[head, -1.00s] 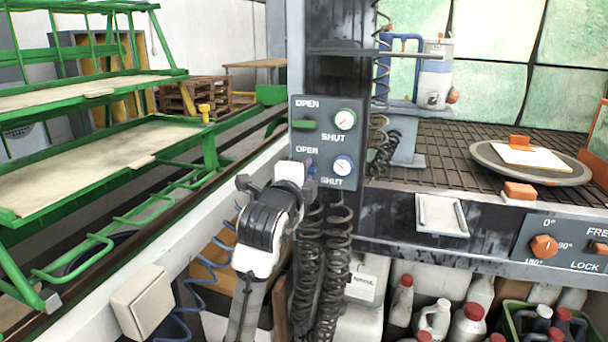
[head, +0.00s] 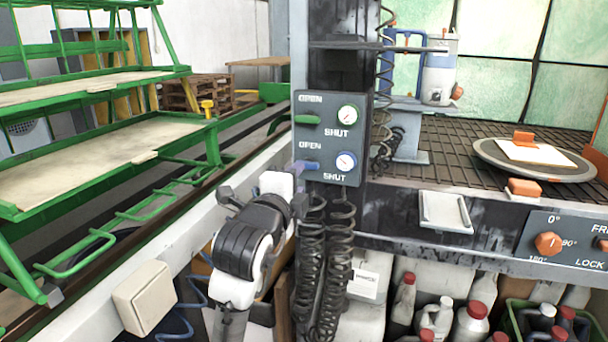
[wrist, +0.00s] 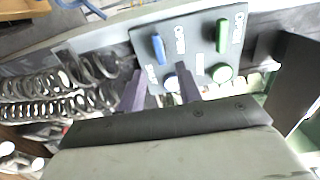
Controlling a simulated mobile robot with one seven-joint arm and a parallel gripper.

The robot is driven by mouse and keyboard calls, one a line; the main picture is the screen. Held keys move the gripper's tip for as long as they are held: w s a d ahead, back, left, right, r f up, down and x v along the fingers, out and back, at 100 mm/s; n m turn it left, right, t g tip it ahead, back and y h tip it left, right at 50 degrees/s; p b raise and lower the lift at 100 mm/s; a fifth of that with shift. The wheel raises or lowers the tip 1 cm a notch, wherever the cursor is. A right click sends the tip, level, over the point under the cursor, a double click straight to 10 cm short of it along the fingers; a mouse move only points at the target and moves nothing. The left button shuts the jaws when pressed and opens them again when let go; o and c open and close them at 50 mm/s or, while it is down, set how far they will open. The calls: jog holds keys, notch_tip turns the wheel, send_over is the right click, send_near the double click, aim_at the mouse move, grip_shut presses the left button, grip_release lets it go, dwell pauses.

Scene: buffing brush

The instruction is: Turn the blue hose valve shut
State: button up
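The blue hose valve (head: 309,166) is a small lever on the lower part of a dark grey panel (head: 357,100), between an OPEN label above and a SHUT label below. It lies about level, parallel to the green lever above it. In the wrist view the blue lever (wrist: 158,50) shows just beyond my fingertips, roughly in line with the gap between them. My gripper (wrist: 161,76) is open, its two purple fingers apart with nothing clearly held. In the head view my gripper (head: 301,182) is at the panel's lower left, just below the blue lever.
The green lever (head: 307,120) sits above the blue one, with round gauges to the right. Black coiled hoses (head: 340,260) hang below the panel. A green rack (head: 110,150) stands left. A grated bench (head: 455,150) with a turntable is at right.

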jog(key=v, duration=0.6)
jog(key=shift+s, duration=0.3)
jog(key=shift+a, duration=0.1)
